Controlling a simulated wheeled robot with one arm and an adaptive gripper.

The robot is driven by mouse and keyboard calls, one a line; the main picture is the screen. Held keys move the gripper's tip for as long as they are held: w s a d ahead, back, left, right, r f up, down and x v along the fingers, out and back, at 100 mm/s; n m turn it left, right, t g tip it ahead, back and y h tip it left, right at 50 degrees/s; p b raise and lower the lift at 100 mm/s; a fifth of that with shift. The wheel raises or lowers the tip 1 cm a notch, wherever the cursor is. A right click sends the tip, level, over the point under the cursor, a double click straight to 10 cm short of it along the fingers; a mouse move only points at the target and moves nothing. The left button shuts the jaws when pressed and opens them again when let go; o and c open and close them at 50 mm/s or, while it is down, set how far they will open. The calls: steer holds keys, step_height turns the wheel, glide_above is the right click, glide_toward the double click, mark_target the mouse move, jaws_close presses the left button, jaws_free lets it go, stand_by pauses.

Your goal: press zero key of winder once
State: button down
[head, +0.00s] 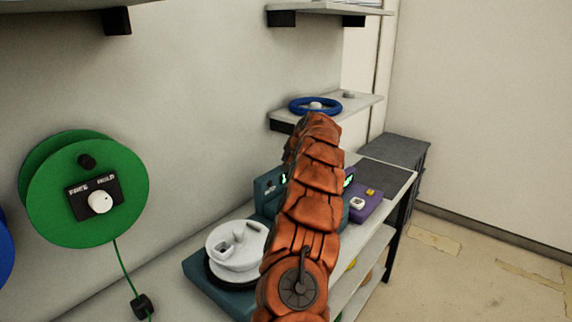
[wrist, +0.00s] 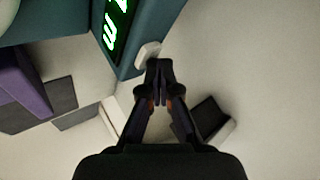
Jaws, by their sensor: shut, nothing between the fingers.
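The winder shows in the head view as a teal base (head: 205,288) with a white reel (head: 236,247) and a teal housing (head: 266,190) behind it. My orange arm hides much of the housing. In the wrist view, the teal housing (wrist: 150,28) fills the top, with lit green characters on its display (wrist: 117,20). A small pale key (wrist: 148,54) stands out from the housing's edge below the display; I cannot read any label on it. My gripper (wrist: 160,68) is shut and empty, its tips close beside this key. I cannot tell whether they touch it.
A purple device (head: 367,207) stands right of the winder, with dark mats (head: 385,180) beyond it. A green reel (head: 88,190) hangs on the left wall. A blue ring (head: 315,106) lies on the wall shelf (head: 357,103). Floor at right is clear.

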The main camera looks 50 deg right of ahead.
steer(key=shift+f, duration=0.25)
steer(key=shift+r, duration=0.1)
stand_by(0.3)
steer(key=shift+r+p, duration=0.3)
steer(key=shift+r, duration=0.55)
steer(key=shift+r, duration=0.1)
steer(key=shift+r+p, duration=1.35)
steer(key=shift+r, duration=1.1)
